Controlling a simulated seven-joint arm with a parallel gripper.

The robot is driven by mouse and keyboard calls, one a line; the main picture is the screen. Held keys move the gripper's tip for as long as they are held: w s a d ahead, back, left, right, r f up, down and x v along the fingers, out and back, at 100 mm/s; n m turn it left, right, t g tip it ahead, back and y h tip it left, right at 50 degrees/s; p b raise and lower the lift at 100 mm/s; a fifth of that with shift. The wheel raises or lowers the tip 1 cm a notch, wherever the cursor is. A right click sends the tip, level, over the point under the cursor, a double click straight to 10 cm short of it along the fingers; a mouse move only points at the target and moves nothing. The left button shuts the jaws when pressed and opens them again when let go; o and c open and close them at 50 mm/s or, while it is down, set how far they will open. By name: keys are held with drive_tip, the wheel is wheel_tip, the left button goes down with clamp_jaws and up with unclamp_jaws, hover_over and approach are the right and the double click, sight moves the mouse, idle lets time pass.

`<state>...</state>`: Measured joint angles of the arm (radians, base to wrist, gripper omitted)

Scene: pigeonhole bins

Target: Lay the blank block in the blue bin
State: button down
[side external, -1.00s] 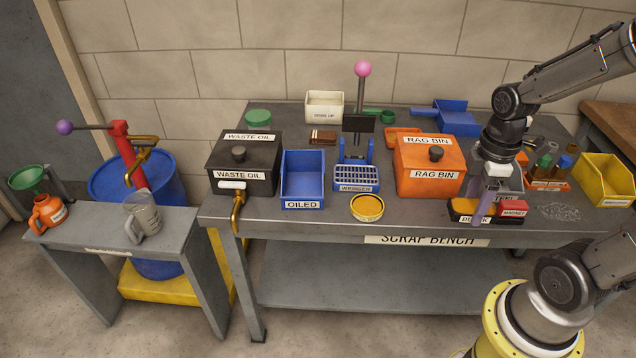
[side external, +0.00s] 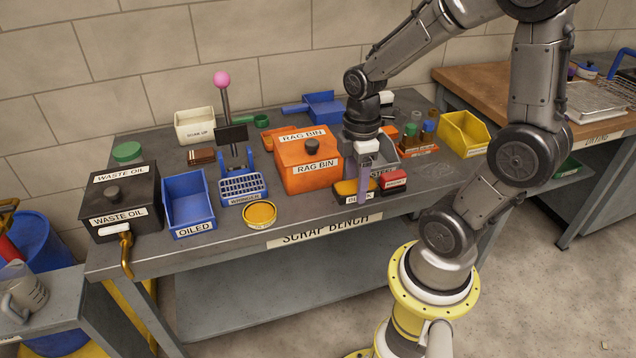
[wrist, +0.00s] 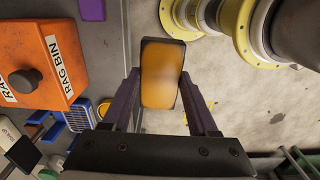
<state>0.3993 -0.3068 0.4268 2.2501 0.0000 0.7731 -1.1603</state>
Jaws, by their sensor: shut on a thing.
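The blank block (side external: 345,187) has a yellow top and dark sides, with a partly covered white label on its near side. It shows by the bench's front edge, right of the rag bin. My gripper (side external: 365,188) points down and is shut on it, one purple finger crossing the label. In the wrist view the block (wrist: 160,72) sits between both purple fingers, with the floor behind it. I cannot tell whether it is clear of the bench. The blue bin (side external: 188,205), labelled OILED, stands open and looks empty, left of the wringer.
The orange rag bin (side external: 307,160) stands between my gripper and the blue wringer (side external: 242,187). A yellow tin (side external: 259,213) lies in front of the wringer. The black waste oil box (side external: 124,203) is left of the blue bin. A red magnet block (side external: 393,180) is close right of my gripper.

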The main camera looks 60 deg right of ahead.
drive_tip(key=r, duration=0.5)
drive_tip(key=shift+w+r, duration=0.1)
drive_tip(key=shift+w, duration=0.25)
drive_tip(key=w+r+n, duration=0.2)
drive_tip(key=w+n, duration=0.1)
drive_tip(key=w, duration=0.4)
drive_tip(key=n, duration=1.6)
hover_over(192, 213)
wheel_tip(192, 213, down, 2)
wheel_tip(192, 213, down, 12)
drive_tip(key=shift+r, duration=0.1)
drive_tip(key=shift+f, duration=2.65)
